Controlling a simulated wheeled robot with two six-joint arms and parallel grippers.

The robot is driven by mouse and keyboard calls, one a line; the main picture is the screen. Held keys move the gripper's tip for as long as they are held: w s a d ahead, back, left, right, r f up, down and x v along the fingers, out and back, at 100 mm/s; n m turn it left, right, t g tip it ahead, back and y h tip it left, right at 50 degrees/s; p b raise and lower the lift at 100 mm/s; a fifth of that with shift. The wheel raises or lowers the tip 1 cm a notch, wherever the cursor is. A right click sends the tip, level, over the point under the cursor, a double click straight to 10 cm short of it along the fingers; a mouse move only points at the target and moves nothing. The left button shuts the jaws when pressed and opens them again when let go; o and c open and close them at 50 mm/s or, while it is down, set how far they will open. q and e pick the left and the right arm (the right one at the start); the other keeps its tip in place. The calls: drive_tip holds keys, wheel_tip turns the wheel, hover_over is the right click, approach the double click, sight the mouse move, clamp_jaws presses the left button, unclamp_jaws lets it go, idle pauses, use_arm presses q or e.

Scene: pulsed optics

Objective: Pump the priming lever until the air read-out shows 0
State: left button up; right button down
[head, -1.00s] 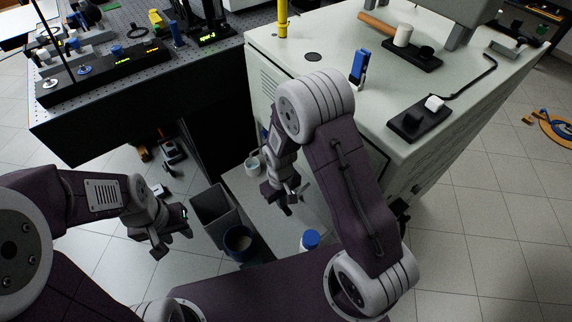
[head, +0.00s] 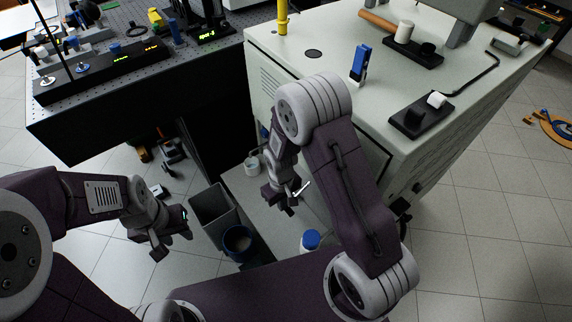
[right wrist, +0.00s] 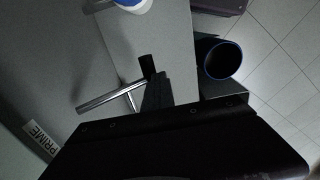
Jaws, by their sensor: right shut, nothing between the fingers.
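I cannot make out an air read-out.
The pale cabinet (head: 345,60) stands right of the lever. A grey bin (head: 212,208), a blue-rimmed bucket (head: 238,240) and a blue-capped bottle (head: 310,240) are close below my right gripper. A dark optics bench (head: 90,125) with small lit displays stands at the left.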

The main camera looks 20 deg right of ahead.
drive_tip(key=r+p, duration=0.6)
drive_tip(key=shift+w+d+r, duration=0.1)
drive_tip(key=shift+d+r, duration=0.15)
drive_tip(key=shift+d, duration=0.15)
drive_tip(key=shift+w+r+p, duration=0.1)
drive_tip(key=shift+r+p, duration=0.1)
drive_tip(key=shift+p, duration=0.25)
drive_tip(key=c, duration=0.5)
unclamp_jaws()
